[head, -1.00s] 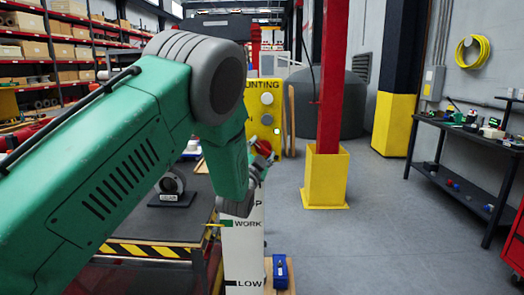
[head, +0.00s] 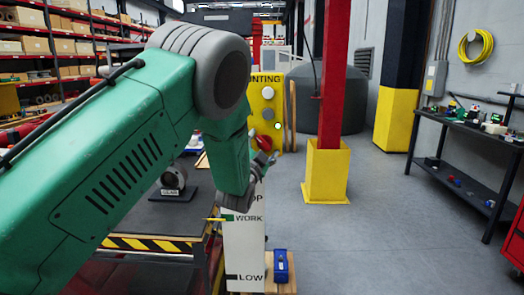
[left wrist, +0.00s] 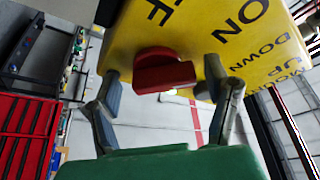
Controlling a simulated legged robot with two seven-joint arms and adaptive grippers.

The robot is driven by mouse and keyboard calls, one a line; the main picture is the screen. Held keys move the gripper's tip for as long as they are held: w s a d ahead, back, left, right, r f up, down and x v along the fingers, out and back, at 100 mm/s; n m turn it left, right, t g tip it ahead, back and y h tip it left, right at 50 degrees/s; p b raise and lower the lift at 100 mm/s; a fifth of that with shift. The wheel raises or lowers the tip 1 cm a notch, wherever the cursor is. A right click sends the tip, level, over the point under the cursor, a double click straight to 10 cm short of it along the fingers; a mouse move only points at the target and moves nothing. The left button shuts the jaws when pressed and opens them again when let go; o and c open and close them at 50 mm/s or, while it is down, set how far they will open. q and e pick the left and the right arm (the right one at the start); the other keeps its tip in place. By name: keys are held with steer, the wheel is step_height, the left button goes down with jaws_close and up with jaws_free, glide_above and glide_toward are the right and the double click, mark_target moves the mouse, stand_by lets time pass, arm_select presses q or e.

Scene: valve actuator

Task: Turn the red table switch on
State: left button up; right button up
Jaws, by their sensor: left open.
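The red switch (left wrist: 165,73) sits on the yellow control panel (left wrist: 140,30) in the left wrist view. The panel carries black lettering, including ON, UP and DOWN. My left gripper (left wrist: 165,88) is open, with one finger on each side of the switch and visible gaps to it. In the head view the switch (head: 266,143) shows small and partly hidden on the front of the yellow panel (head: 257,90), with my left gripper (head: 263,160) right at it. My right gripper is not in view.
A white board (head: 245,250) marked WORK and LOW stands below the hand. A dark table (head: 150,218) with a striped edge is at left. A red post in a yellow base (head: 326,175) stands right of the panel. The floor beyond is clear.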

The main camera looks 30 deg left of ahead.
arm_select(q)
steer(key=v, duration=1.2)
steer(key=shift+w+f, duration=0.15)
